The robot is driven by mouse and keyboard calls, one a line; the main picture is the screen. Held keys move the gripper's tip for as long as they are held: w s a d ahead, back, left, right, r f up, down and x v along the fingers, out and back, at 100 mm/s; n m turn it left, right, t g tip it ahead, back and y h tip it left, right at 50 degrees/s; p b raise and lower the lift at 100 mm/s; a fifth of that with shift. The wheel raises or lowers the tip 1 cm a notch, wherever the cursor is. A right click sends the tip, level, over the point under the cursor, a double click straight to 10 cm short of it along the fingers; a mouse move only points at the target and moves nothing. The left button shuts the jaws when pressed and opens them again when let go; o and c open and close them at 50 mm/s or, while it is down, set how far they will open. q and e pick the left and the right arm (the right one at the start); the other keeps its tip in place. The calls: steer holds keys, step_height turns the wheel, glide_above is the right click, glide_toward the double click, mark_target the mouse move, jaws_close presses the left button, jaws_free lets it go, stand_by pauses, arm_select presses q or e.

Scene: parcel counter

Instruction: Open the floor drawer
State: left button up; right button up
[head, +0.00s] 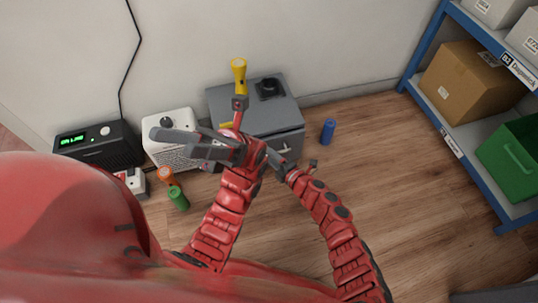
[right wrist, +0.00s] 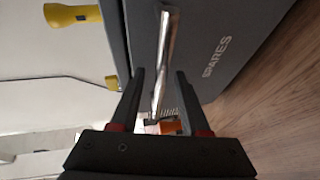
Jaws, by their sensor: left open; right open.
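The floor drawer unit (head: 272,122) is a low grey cabinet against the wall. In the right wrist view its front (right wrist: 215,45) reads SPARES, and a shiny bar handle (right wrist: 163,55) stands out from it. My right gripper (right wrist: 160,72) is open, with the bar running between its two fingers; I cannot tell whether either finger touches it. In the head view my right gripper (head: 283,163) is at the drawer front, partly hidden. The drawer looks shut, though arms cover part of it. My left gripper (head: 172,143) is open and empty, above and in front of the white box.
Floor at right is clear before the shelf (head: 480,135).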

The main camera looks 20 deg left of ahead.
steer(key=shift+c, duration=0.2)
jaws_close()
stand_by(1.2)
